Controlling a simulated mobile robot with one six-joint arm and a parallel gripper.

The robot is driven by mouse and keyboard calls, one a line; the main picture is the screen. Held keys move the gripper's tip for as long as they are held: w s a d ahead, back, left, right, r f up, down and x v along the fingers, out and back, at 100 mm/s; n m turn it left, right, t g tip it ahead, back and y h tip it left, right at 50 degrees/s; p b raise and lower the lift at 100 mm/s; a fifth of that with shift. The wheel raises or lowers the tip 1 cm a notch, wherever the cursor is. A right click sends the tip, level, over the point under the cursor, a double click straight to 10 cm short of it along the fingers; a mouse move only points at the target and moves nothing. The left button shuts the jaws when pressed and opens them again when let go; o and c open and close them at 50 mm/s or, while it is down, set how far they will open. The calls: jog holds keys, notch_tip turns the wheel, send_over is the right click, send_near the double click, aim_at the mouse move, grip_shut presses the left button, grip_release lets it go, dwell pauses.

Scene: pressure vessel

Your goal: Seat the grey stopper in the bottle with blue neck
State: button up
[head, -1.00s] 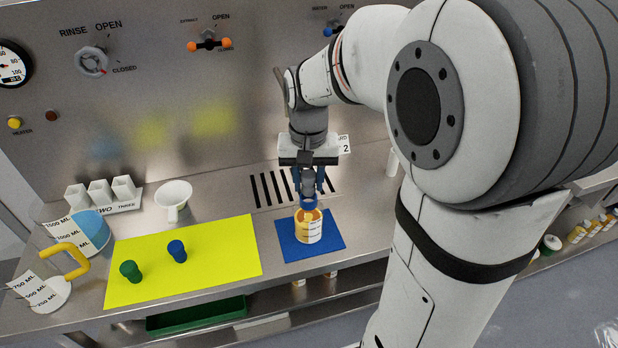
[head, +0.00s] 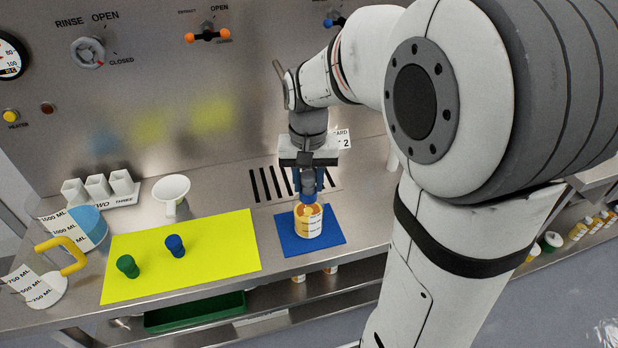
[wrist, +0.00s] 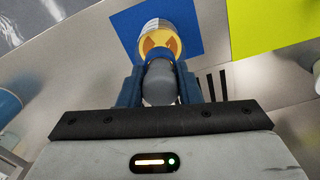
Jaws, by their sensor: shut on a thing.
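A bottle (head: 310,222) with a white label and orange upper part stands upright on a blue mat (head: 285,240). In the wrist view the bottle (wrist: 162,32) shows an orange-yellow top. In the wrist view the stopper's far end overlaps the bottle mouth. I cannot tell whether it is inside the mouth or just above it.
A yellow mat (head: 215,245) to the left carries a green stopper (head: 128,267) and a blue stopper (head: 175,246). The steel panel rises behind.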

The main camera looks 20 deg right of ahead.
aim_at(308, 177)
jog(key=shift+f, duration=0.25)
jog(key=o, duration=1)
jog(key=shift+o, duration=0.2)
jog(key=shift+r, duration=0.15)
notch_tip(308, 177, up, 8)
jog(key=shift+f, duration=0.2)
jog(key=shift+s, duration=0.15)
jog(key=s+f+n+t, duration=0.3)
jog(key=s+f, duration=0.2)
jog(key=s, duration=0.8)
jog(key=shift+s+d+f, duration=0.2)
jog(key=shift+d, duration=0.05)
